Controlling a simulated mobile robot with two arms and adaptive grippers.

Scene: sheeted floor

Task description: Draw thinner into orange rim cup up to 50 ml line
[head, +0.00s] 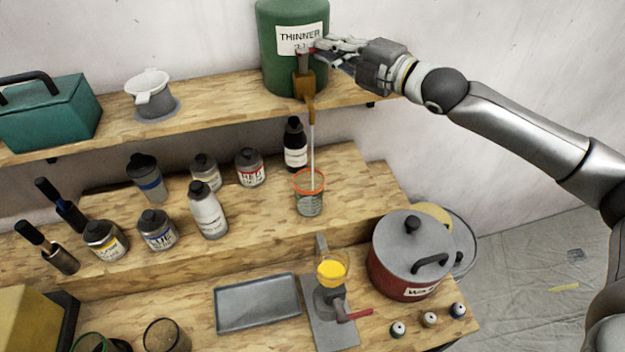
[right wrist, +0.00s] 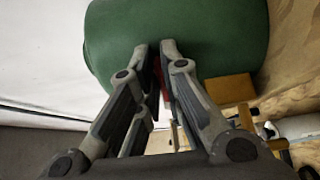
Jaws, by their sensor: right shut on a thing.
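The green thinner container (head: 292,68) stands on the upper shelf, with a brown tap (head: 304,84) on its front. My right gripper (head: 322,50) is shut on the red tap handle (head: 303,52); in the right wrist view the fingers (right wrist: 160,55) close around the red part, in front of the green container (right wrist: 185,35). A thin pale stream (head: 312,145) runs from the spout down into the orange rim cup (head: 310,205). The cup stands upright on the middle step under the spout and holds some liquid. Its level against the 50 ml line is too small to read. My left gripper is not in view.
Several bottles and jars (head: 205,212) stand left of the cup, with a black bottle (head: 295,145) behind it. A teal box (head: 50,118) is on the upper shelf.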

